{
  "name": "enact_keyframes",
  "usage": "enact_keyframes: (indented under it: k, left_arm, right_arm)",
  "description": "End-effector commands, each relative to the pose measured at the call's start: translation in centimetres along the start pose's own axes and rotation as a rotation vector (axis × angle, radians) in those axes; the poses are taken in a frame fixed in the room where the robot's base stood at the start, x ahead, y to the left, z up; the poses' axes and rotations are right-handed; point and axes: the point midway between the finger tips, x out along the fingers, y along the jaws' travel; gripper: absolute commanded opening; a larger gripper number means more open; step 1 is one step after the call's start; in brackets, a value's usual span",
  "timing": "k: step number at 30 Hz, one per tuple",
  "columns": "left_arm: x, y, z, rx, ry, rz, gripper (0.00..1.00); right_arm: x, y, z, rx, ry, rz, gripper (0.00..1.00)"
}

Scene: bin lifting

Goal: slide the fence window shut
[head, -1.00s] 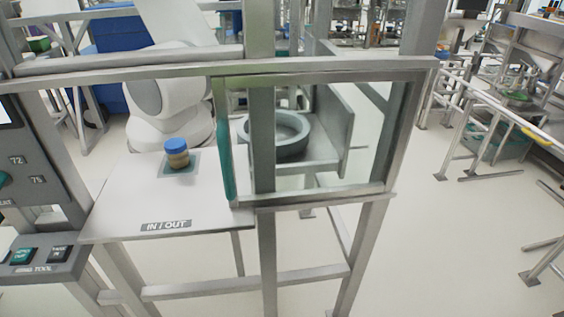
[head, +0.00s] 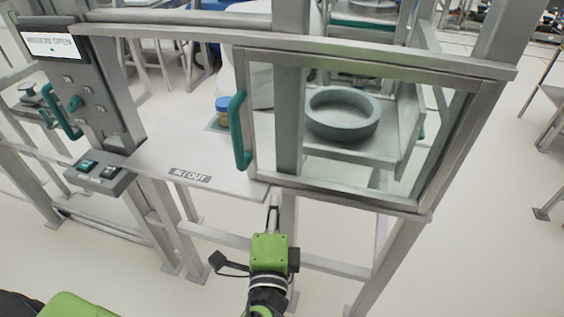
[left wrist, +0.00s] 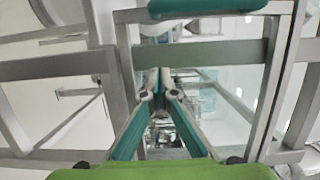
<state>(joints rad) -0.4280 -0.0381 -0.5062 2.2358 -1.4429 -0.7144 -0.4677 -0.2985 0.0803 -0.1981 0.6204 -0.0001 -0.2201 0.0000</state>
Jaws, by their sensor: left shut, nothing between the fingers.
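The fence window (head: 365,195) is a metal-framed clear pane at the right of the fence opening, and the opening over the IN/OUT shelf is uncovered. Its upright teal handle (head: 240,130) is on the left edge of the frame. My left gripper (head: 274,205) is shut and empty, pointing up just below the window's lower left corner, below and right of the handle and apart from it. In the left wrist view the shut fingers (left wrist: 161,88) show, with the teal handle (left wrist: 205,8) across the top edge. My right gripper is not in view.
A shelf marked IN/OUT (head: 205,165) holds a blue-lidded jar (head: 222,110). A grey round dish (head: 342,114) stands behind the pane. A control panel (head: 92,85) with a display, another teal handle and buttons stands at left.

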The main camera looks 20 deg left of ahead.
Motion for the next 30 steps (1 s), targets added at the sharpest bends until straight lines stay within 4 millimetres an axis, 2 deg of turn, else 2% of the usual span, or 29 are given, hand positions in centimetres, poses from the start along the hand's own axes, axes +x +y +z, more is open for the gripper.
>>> enact_keyframes:
  k: [5,10,18,24,30]
  left_arm:
    - [1.2,-1.1,0.2,0.005,-0.007,-0.015,0.00]
    - [4.4,-1.3,0.2,0.007,-0.008,-0.015,0.00]
    - [10.2,-1.2,0.3,0.005,-0.007,-0.013,0.00]
    - [10.7,-0.9,3.2,0.006,-0.006,-0.009,0.00]
    - [10.8,-0.7,4.1,0.002,-0.004,-0.009,0.00]
  right_arm:
    - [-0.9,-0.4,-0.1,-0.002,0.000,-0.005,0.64]
    - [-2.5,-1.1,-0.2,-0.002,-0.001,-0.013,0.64]
    - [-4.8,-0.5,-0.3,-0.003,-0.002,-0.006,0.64]
    - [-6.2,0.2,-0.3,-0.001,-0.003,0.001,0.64]
    - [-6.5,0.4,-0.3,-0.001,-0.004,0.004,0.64]
